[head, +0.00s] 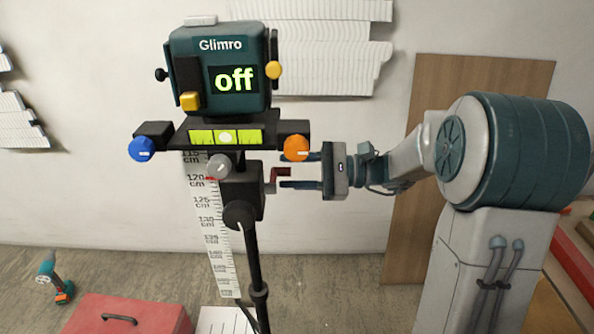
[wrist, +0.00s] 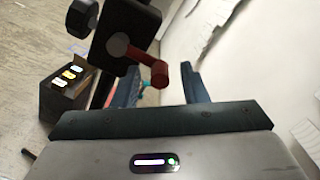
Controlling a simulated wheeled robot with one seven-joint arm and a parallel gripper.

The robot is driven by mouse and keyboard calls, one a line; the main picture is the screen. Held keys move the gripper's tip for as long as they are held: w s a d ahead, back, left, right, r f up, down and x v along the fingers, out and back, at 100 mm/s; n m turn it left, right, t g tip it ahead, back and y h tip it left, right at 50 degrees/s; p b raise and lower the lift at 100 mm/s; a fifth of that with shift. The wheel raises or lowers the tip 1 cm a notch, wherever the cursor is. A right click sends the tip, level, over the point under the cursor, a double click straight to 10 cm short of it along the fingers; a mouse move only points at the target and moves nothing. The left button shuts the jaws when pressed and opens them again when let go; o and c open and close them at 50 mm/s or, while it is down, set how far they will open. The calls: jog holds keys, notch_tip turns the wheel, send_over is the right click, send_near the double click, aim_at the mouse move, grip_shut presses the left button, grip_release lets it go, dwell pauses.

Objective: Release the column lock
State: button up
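The Glimro device (head: 220,70), its screen reading "off", sits on a black stand with a column (head: 252,250). A small red lever (head: 281,174) sticks out of the right side of the black block (head: 243,190) on the column; it looks like the column lock. In the wrist view the red lever (wrist: 148,66) comes off a dark block (wrist: 126,28) toward my gripper. My gripper (head: 288,171) is open, with its fingers pointing left at the lever. In the wrist view the lever's end appears between the two fingers (wrist: 158,85); contact cannot be told.
An orange knob (head: 296,148) sits just above the lever, a blue knob (head: 142,149) at the far left and a grey knob (head: 219,166) in front. A measuring scale (head: 205,215) stands behind the column. A red toolbox (head: 130,315) and a drill (head: 56,280) lie on the floor.

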jog(key=shift+d, duration=0.1)
jog(key=d+p, duration=0.1)
jog(key=d, duration=1.2)
jog(key=shift+s+d, duration=0.25)
jog(key=shift+d, duration=0.05)
jog(key=s+a+r+n+g+h+p, duration=0.1)
jog(key=s+a+n+h+p, duration=0.1)
jog(key=s+a+h+p, duration=0.3)
jog(key=s+a+r+n+g+h+p, duration=0.1)
jog(key=s+n+g+h+p, duration=0.15)
jog(key=s, duration=0.35)
jog(key=s+d+r+n+t+h+p, duration=0.4)
jog(key=s+d+n+t+h+p, duration=0.1)
jog(key=h, duration=0.5)
jog(key=shift+s+d+r+n+t+p, duration=0.15)
jog(key=shift+s+d+n+t+p, duration=0.2)
jog(key=shift+s+n+p, duration=0.7)
